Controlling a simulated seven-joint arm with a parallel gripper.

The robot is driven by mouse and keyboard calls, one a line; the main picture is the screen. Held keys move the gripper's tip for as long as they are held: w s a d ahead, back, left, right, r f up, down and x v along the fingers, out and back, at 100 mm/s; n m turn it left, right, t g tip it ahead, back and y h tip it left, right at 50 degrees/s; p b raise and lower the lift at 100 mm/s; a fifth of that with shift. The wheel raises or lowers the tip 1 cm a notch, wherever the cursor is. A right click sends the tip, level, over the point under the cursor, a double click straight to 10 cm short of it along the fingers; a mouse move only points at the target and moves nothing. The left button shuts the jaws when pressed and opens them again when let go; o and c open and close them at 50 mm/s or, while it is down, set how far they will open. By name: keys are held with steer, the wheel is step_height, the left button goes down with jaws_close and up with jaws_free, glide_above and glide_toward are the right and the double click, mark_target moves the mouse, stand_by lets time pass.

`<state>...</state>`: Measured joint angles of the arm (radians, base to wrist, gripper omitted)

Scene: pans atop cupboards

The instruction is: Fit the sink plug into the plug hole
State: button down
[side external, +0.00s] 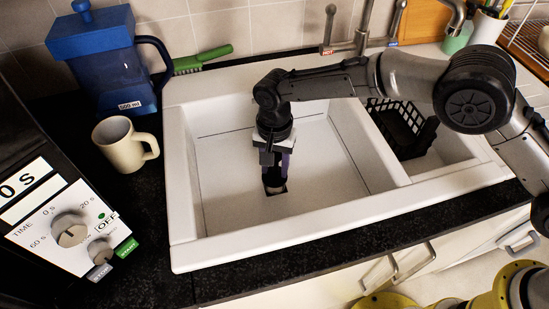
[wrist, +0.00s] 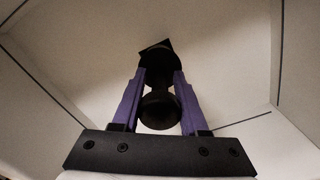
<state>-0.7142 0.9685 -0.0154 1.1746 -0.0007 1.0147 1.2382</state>
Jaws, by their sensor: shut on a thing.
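My gripper (side external: 274,178) reaches down into the large white sink basin (side external: 225,180), close to its floor. In the wrist view its two purple fingers (wrist: 160,85) are shut on a dark, round-topped sink plug (wrist: 160,110). The plug's lower part shows beyond the fingertips. A dark square patch, which looks like the plug hole (wrist: 156,47), lies on the basin floor just past the plug and is partly covered by it. In the side view the dark patch (side external: 276,190) shows under the gripper. I cannot tell whether the plug touches the hole.
A black rack (side external: 405,125) sits in the smaller basin at right. A tap (side external: 362,40) stands behind the sink. A cream mug (side external: 122,142), a blue jug (side external: 100,60) and a green brush (side external: 203,60) stand or lie at left. The basin walls surround my gripper; the floor around it is clear.

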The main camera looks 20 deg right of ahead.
mark_target(274, 176)
steer(key=shift+f, duration=0.4)
steer(key=shift+f, duration=1.5)
stand_by(1.4)
steer(key=shift+c, duration=1.8)
jaws_free()
steer(key=shift+r, duration=0.1)
step_height(274, 176, up, 14)
steer(key=shift+f, duration=0.2)
